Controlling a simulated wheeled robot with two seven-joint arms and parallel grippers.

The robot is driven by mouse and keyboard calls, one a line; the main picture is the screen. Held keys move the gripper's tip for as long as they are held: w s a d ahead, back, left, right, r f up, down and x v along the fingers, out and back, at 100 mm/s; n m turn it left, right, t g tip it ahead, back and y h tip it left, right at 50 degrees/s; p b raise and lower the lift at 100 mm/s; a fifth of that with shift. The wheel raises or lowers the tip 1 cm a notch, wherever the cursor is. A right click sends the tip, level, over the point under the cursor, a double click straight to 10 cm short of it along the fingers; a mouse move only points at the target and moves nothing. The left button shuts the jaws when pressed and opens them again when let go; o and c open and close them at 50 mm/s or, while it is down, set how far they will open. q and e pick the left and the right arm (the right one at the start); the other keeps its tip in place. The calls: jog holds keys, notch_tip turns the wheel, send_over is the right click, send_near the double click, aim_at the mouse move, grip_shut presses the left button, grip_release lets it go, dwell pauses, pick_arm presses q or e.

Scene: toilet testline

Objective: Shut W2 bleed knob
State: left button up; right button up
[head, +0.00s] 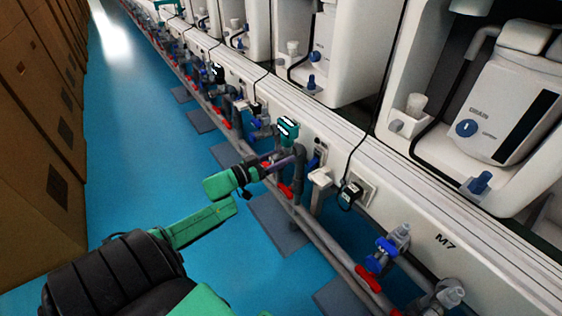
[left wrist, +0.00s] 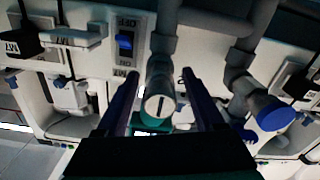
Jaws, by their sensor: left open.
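In the left wrist view a grey round knob (left wrist: 160,104) with a pale slotted face sits on a grey pipe, between my two fingers. I see no finger touching it, and I cannot read a label that names it as W2. My left gripper (left wrist: 160,76) is open, one finger on each side of the knob. In the head view my left gripper (head: 281,164) reaches the pipes beneath a teal box with a display (head: 288,130). The knob is hidden or too small there. My right gripper is not in view.
A blue rocker switch (left wrist: 126,41) is beside the pipe. Red-handled valves (head: 367,278) and blue valve handles (head: 386,246) line the pipes. A white bench edge (head: 440,215) runs along the right. Cardboard boxes (head: 40,130) stand left; the blue floor (head: 130,110) between is clear.

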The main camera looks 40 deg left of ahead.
pick_arm(q)
grip_shut()
